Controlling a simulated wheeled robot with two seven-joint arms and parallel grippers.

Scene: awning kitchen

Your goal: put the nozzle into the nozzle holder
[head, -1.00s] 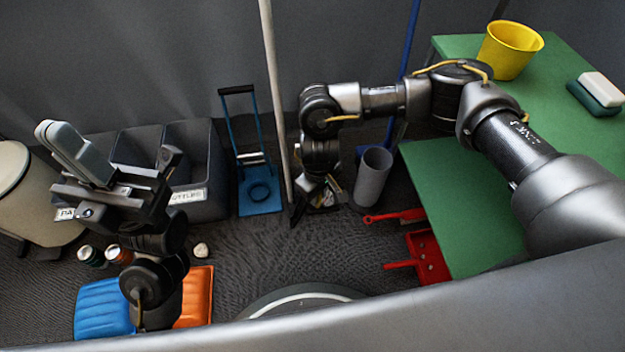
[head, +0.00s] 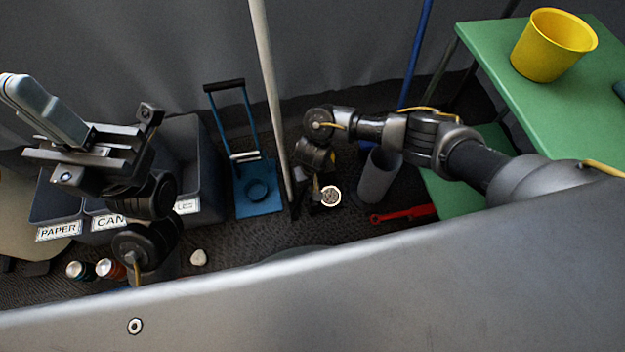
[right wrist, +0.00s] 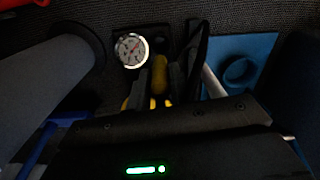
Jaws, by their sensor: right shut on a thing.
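My right gripper (head: 316,190) is low over the floor, between the pale pole and the grey tube. The right wrist view shows its dark fingers (right wrist: 160,78) shut on a yellow piece (right wrist: 160,72), which I take for the nozzle. Which thing is the nozzle holder I cannot tell for sure. The nozzle's lower end is hidden. My left gripper (head: 105,140) is raised at the left; its fingers are unclear.
A grey tube (head: 378,175) stands right of my right gripper. A red tool (head: 405,214) lies right. The green table (head: 530,105) carries a yellow bucket (head: 553,45). Labelled bins (head: 205,150) stand left.

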